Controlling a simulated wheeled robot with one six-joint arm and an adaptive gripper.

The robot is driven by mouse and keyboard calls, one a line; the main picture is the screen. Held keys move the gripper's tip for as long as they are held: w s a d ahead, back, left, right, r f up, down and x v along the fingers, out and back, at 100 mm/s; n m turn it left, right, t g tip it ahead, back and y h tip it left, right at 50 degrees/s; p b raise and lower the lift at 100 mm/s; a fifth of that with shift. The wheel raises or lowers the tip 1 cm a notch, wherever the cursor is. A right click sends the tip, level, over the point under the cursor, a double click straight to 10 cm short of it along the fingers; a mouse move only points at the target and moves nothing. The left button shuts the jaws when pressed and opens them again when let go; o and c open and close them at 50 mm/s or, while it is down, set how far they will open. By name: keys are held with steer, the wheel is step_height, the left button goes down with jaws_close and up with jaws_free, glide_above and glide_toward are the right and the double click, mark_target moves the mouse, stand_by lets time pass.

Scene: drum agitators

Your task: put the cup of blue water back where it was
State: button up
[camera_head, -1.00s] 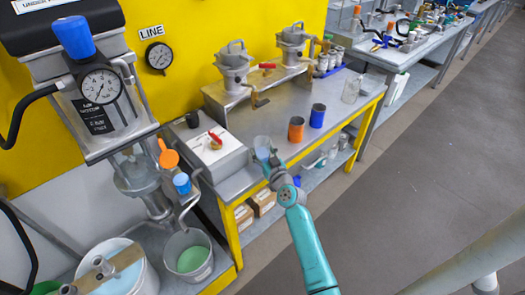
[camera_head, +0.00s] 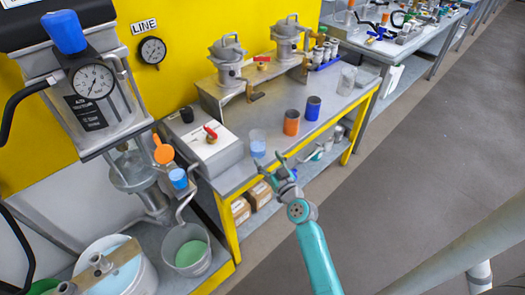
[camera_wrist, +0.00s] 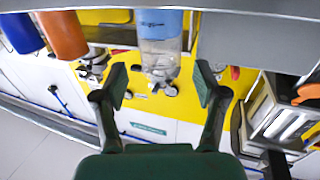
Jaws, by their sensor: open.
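The clear cup of blue water (camera_head: 257,143) stands upright on the grey metal bench (camera_head: 240,178), near its front edge. In the wrist view the same cup (camera_wrist: 161,35) is at the top middle, beyond the fingertips. My gripper (camera_head: 268,165) is open and empty just in front of the cup, apart from it. In the wrist view the two fingers of my gripper (camera_wrist: 161,82) are spread wide with nothing between them.
An orange cup (camera_head: 291,122) and a dark blue cup (camera_head: 313,107) stand to the right on the bench. A clear beaker (camera_head: 347,80) stands farther back. A white-topped box with a red-handled valve (camera_head: 210,139) is at left. Open floor (camera_head: 420,150) lies at right.

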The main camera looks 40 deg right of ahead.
steer(key=shift+v, duration=1.75)
steer(key=s+a+f+g+y, duration=0.1)
steer(key=s+a+f, duration=0.2)
steer(key=s+a, duration=0.6)
steer(key=s+a+f+g, duration=0.1)
steer(key=s+a+f, duration=0.1)
steer(key=s+a, duration=0.7)
steer(key=s+a+r+n+y, duration=0.1)
steer(key=s+r, duration=0.4)
steer(key=s, duration=0.5)
steer(key=s+a+r+n+y, duration=0.2)
steer(key=s+a+r+y, duration=0.1)
steer(key=s, duration=0.7)
step_height(320, 180, up, 2)
steer(key=shift+s+a+g, duration=0.2)
steer(key=shift+a+g, duration=0.1)
steer(key=shift+a, duration=0.25)
